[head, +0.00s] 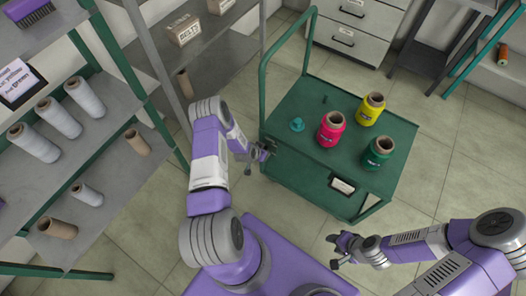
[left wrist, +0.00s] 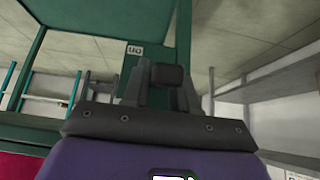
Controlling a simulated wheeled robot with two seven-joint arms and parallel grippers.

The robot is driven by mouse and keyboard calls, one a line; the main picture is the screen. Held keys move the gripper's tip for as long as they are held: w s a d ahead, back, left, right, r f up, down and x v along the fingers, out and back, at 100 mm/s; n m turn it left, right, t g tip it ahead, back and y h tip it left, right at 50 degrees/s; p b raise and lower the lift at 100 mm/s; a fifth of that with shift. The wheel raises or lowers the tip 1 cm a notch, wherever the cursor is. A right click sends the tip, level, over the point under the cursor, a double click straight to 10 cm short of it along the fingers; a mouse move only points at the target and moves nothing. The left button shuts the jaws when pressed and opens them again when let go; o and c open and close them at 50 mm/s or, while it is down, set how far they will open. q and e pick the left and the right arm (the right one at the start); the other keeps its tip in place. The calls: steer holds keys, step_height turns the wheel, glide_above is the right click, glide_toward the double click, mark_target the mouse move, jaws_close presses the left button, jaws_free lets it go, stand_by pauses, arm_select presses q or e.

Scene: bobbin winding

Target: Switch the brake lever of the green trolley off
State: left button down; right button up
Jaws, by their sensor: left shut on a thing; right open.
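The green trolley (head: 300,165) stands in the middle of the head view, with its tall push handle at the far left. My left gripper (head: 266,150) is at the trolley's left edge. In the left wrist view, my left gripper (left wrist: 160,88) is shut on a dark block, seemingly the brake lever (left wrist: 167,75). Behind it, a small white label (left wrist: 135,49) on the green frame shows lettering like an upside-down "on". The lever's lower part is hidden by the gripper. My right gripper (head: 335,252) is open and empty, over the floor in front of the trolley.
On the trolley stand a pink spool (head: 331,130), a yellow spool (head: 370,110), a green spool (head: 378,153) and a small teal piece (head: 297,125). A shelf with white and brown bobbins (head: 58,118) is at the left. Grey drawers (head: 350,25) stand behind. Floor at the right is clear.

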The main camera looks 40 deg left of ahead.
arm_select(q)
steer(key=c, duration=1)
jaws_free()
steer(key=shift+o, duration=0.2)
steer(key=p+v, duration=0.2)
steer(key=v, duration=0.4)
steer(key=shift+s+a+r, duration=0.1)
steer(key=shift+s+r, duration=0.05)
steer(key=shift+r, duration=0.05)
steer(key=shift+s+r, duration=0.4)
steer(key=shift+r, duration=0.05)
steer(key=s+d+r+n+g+h, duration=0.1)
steer(key=s+d+r, duration=0.1)
steer(key=d, duration=0.6)
steer(key=s+d+r+g+h, duration=0.2)
steer(key=d, duration=0.5)
steer(key=s+d+r+n+g+h, duration=0.1)
steer(key=s+d+r+g, duration=0.2)
steer(key=s+d, duration=0.8)
steer(key=shift+r+g+h, duration=0.3)
steer(key=shift+r, duration=0.7)
